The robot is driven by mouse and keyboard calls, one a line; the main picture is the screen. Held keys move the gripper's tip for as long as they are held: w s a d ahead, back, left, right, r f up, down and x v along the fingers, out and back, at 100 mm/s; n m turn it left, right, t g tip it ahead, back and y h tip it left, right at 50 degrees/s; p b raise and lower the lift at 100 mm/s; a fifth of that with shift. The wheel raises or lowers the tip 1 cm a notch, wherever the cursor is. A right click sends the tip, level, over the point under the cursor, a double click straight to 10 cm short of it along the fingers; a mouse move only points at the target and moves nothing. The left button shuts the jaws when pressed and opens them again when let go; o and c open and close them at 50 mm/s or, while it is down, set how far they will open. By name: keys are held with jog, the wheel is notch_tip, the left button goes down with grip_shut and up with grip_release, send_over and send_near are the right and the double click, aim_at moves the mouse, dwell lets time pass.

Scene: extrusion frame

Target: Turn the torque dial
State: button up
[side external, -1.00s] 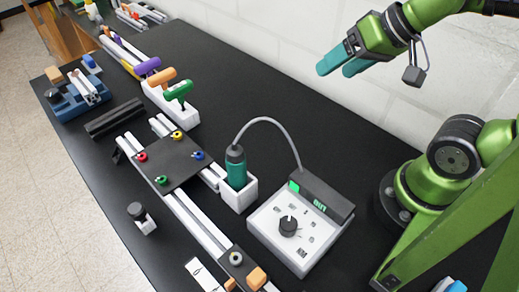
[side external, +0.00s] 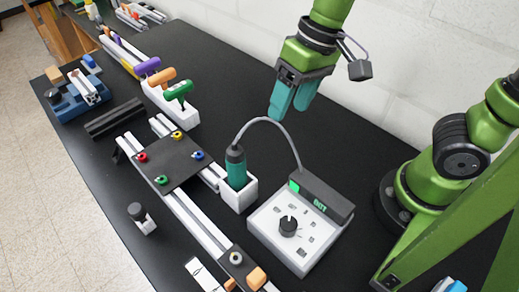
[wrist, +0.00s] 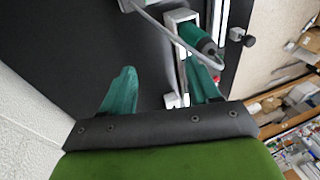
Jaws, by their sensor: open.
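The torque dial (side external: 288,226) is a black knob with a white mark on the sloped top of a white control box (side external: 270,240). Small printed marks surround it. A dark display bar (side external: 322,197) with green lit text and a green square runs along the box's back edge. My gripper (side external: 292,108) has teal fingers, is open and empty, and hangs high above the table, behind the box, pointing down. In the wrist view my gripper (wrist: 160,88) shows its fingers apart with nothing between them. The dial is not seen in the wrist view.
A teal screwdriver (side external: 236,168) stands in a white holder (side external: 240,195), its grey cable (side external: 272,120) arching to the box below my gripper. Left are a dark plate with coloured knobs (side external: 172,162) on white rails and a rack of coloured-handled tools (side external: 172,102). A white wall (side external: 420,100) stands behind.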

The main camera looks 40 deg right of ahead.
aim_at(288, 222)
jog(key=shift+s+a+g+h, duration=1.5)
jog(key=shift+a+g, duration=1.6)
jog(key=shift+a, duration=1.95)
jog(key=shift+y, duration=0.3)
jog(key=x, duration=1.6)
jog(key=shift+s+f, duration=0.1)
jog(key=shift+f, duration=0.2)
jog(key=c, duration=1)
jog(key=shift+d+m, duration=0.1)
jog(key=shift+m, duration=0.2)
jog(key=shift+c, duration=0.2)
